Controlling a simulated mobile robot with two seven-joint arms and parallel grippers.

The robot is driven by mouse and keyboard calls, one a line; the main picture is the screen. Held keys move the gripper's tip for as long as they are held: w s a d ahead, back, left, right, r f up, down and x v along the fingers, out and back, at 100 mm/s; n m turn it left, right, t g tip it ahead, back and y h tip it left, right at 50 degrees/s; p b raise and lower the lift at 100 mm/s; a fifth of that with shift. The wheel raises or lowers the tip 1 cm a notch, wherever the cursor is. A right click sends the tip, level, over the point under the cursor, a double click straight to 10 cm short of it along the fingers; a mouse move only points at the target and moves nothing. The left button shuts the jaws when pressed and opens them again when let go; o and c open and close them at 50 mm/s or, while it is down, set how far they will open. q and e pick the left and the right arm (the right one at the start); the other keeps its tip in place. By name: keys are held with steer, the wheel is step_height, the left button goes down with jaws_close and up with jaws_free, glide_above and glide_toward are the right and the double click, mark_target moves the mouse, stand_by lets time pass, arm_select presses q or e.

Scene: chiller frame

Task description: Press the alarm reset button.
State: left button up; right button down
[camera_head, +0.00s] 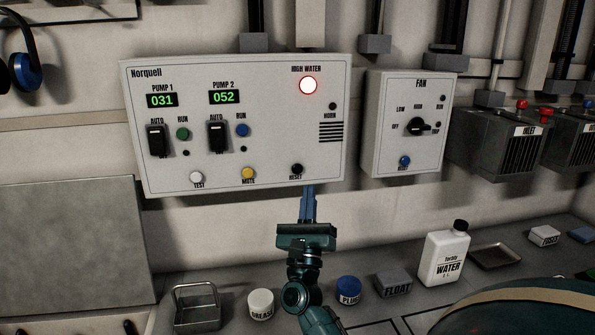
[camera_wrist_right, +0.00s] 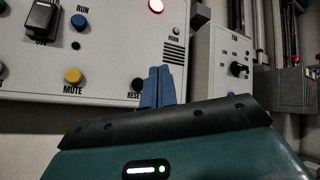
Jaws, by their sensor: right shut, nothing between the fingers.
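The alarm panel (camera_head: 270,120) is a white wall box marked Norquell, with pump displays and switches. Its black reset button (camera_head: 297,168) is at the lower right, with the label RESET under it. The red HIGH WATER lamp (camera_head: 308,85) is lit. My right gripper (camera_head: 309,190) is shut and empty, its blue fingers pointing up just below and right of the reset button. In the right wrist view the reset button (camera_wrist_right: 137,85) is just left of the fingertips (camera_wrist_right: 160,72). I cannot tell whether the fingers touch the panel. My left gripper is not in view.
A yellow mute button (camera_head: 248,173) and a white test button (camera_head: 196,177) sit left of the reset button. A fan box (camera_head: 408,125) is to the right. A grease tub (camera_head: 261,303), blue tub (camera_head: 348,290) and water bottle (camera_head: 445,255) stand on the bench below.

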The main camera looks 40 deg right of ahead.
mark_target(297, 169)
arm_select(q)
steer(key=b, duration=0.2)
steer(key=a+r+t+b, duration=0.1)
steer(key=b, duration=0.1)
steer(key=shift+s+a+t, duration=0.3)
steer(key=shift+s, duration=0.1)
arm_select(e)
steer(key=w+d, duration=0.1)
steer(key=w, duration=0.1)
steer(key=w+d, duration=0.1)
steer(key=w, duration=0.2)
steer(key=w+d, duration=0.2)
steer(key=shift+w+d, duration=0.1)
steer(key=shift+w, duration=0.1)
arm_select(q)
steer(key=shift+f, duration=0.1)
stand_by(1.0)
arm_select(e)
steer(key=shift+w+d+b, duration=0.15)
steer(key=shift+w+b, duration=0.2)
steer(key=shift+b, duration=0.25)
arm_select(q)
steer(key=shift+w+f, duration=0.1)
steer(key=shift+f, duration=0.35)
